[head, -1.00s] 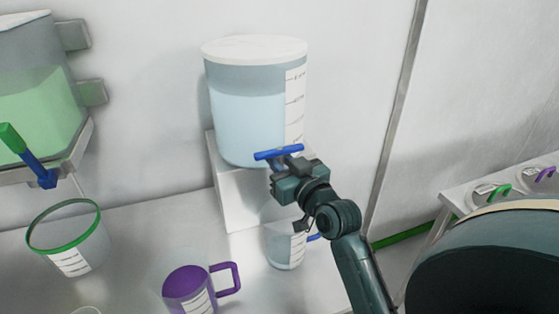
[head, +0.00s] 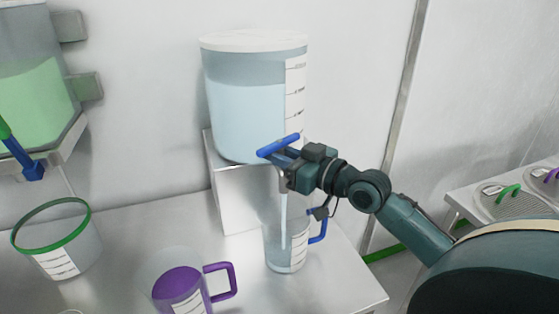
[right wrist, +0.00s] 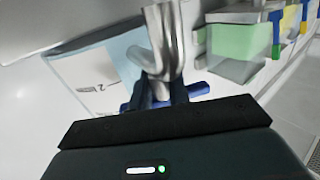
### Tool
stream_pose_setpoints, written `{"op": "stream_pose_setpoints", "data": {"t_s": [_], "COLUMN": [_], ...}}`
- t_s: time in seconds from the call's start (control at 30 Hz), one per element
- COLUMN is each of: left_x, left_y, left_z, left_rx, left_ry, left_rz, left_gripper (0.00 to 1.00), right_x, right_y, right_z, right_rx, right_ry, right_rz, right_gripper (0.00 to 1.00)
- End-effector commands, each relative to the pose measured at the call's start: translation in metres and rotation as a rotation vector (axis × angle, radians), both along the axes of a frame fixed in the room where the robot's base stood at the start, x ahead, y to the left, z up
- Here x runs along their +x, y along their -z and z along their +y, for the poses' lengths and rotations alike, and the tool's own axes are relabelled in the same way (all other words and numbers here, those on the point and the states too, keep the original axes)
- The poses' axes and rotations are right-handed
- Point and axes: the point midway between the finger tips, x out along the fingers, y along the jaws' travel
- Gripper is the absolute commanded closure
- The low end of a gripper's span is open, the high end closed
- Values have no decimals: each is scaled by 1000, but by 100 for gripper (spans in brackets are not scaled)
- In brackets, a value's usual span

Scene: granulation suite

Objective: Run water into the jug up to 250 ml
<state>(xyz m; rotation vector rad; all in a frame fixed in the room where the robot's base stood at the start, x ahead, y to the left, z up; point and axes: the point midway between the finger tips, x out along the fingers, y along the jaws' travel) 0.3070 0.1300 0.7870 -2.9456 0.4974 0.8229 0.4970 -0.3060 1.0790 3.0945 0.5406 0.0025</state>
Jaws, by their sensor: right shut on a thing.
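The clear water tank (head: 245,115) with pale blue water and a white lid stands on a white stand against the wall. My right gripper (head: 288,158) is shut on the blue tap handle (head: 278,146) at the tank's lower front. The handle is turned at a slant, and a stream of water (head: 284,215) falls from the spout. It runs into the clear jug (head: 290,247) with the blue handle below. The water level against the jug's scale is too small to read. In the right wrist view the blue handle (right wrist: 197,89) shows behind the metal spout (right wrist: 163,45). My left gripper is not in view.
A purple-handled jug (head: 182,285) with purple contents stands at the front. A green-rimmed beaker (head: 60,240) stands at left below a green-liquid tank (head: 35,90) with its own tap. The bench's right edge is near the blue-handled jug.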

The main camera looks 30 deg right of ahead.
Motion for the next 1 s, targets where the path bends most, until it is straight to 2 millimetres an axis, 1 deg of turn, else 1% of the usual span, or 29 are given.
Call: {"op": "stream_pose_setpoints", "data": {"t_s": [0.27, 0.3, 0.5, 0.77, 0.87, 1.0], "left_x": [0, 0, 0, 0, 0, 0], "left_y": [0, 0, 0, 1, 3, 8], "left_z": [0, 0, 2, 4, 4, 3], "left_rx": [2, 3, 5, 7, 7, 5], "left_ry": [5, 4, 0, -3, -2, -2], "left_rz": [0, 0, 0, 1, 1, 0], "left_gripper": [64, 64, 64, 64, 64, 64], "right_x": [0, 0, 0, -1, -7, -23], "right_y": [-1, -1, -1, 0, 1, 4], "right_z": [0, 0, 0, -1, -3, -8], "right_rx": [1, 1, 1, 0, -1, -3], "right_ry": [0, 0, 0, 0, 1, 0], "right_rz": [1, 1, 1, 2, 3, 6], "right_gripper": [100, 79, 63, 63, 63, 63]}}
